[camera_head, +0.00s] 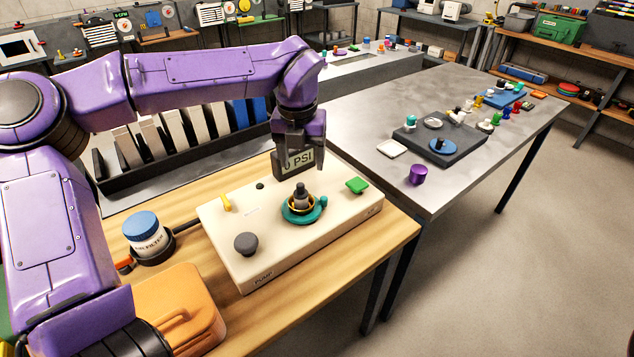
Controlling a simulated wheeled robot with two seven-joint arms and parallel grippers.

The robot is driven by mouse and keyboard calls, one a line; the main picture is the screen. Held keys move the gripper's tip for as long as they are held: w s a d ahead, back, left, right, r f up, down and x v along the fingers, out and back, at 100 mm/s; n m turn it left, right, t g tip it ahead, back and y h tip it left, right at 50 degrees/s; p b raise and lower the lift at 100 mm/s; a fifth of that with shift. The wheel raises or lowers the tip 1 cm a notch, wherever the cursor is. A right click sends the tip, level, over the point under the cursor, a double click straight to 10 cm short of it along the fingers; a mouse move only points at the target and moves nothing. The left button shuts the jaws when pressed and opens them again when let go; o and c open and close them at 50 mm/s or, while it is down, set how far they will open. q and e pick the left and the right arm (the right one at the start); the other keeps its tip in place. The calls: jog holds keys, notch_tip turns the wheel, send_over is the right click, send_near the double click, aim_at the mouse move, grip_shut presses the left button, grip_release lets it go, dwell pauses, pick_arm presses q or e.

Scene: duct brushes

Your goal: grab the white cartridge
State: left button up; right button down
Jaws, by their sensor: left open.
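A white cartridge (149,243) with a blue cap and a dark printed label stands upright in a dark round holder at the left of the wooden bench (398,236). My left gripper (298,148) points down above the back of the cream pump box (225,262), well to the right of the cartridge and apart from it. It is open, with nothing seen between its fingers. My right gripper is not in view.
The pump box carries a teal ring with a dark fitting (301,203), a grey knob (246,243), a yellow lever (226,201) and a green block (357,185). An orange case (175,312) lies in front of the cartridge. A rack of upright panels (190,137) stands behind.

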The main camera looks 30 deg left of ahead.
aim_at(300, 185)
pick_arm(q)
jog(key=f, duration=0.3)
jog(key=shift+s+a+f, duration=0.25)
jog(key=shift+s+f, duration=0.05)
jog(key=shift+f, duration=0.1)
jog(key=f, duration=0.1)
jog(key=w+f+p, duration=0.1)
jog(key=f, duration=0.3)
jog(key=shift+w+a+f, duration=0.1)
jog(key=shift+w+a, duration=0.1)
jog(key=shift+a, duration=0.15)
jog(key=shift+a+f, duration=0.1)
jog(key=shift+f, duration=0.3)
jog(key=c, duration=1.1)
